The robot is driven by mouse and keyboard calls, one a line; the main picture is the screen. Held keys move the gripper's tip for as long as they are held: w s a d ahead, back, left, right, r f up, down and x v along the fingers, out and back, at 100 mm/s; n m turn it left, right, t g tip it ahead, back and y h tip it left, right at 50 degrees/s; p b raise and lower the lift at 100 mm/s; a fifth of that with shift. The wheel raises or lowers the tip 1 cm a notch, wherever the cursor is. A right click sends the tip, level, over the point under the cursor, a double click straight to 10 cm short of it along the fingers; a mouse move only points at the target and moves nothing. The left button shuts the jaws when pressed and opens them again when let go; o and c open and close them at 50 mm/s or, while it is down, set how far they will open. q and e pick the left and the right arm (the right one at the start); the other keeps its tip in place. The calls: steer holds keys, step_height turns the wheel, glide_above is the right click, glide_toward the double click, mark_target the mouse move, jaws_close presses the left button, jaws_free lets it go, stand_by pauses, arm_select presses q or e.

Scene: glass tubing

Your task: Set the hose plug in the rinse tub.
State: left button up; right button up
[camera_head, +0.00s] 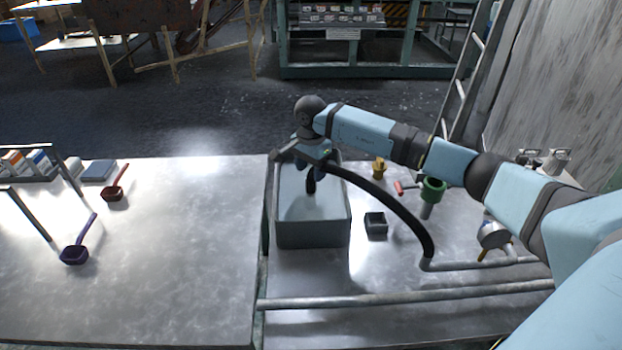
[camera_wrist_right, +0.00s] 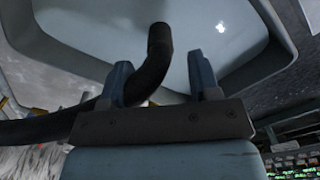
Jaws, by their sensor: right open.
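The grey rinse tub (camera_head: 312,235) stands on the right-hand metal table; its pale inside also fills the top of the right wrist view (camera_wrist_right: 215,70). A black hose (camera_head: 395,205) arches from a pipe on the table to the tub, and its free end hangs down inside the tub outline. I cannot make out a separate plug on that end. My right gripper (camera_head: 310,168) is over the tub, pointing down, with its fingers apart. In the right wrist view the hose (camera_wrist_right: 152,70) runs behind the left finger and shows between the fingers. My left gripper is out of view.
A small dark box (camera_head: 376,225), a yellow fitting (camera_head: 379,168), a red-handled part (camera_head: 402,187) and a green-topped part (camera_head: 433,190) stand right of the tub. A pipe (camera_head: 400,299) runs along the front. Two ladles, red (camera_head: 115,192) and purple (camera_head: 76,253), lie on the left table.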

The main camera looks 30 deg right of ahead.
step_height(320, 180, up, 6)
steer(key=shift+f+p, duration=0.25)
steer(key=shift+p, duration=0.2)
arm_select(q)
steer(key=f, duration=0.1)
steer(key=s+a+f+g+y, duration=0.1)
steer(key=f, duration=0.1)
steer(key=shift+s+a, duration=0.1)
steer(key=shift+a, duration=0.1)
arm_select(e)
steer(key=shift+r, duration=0.2)
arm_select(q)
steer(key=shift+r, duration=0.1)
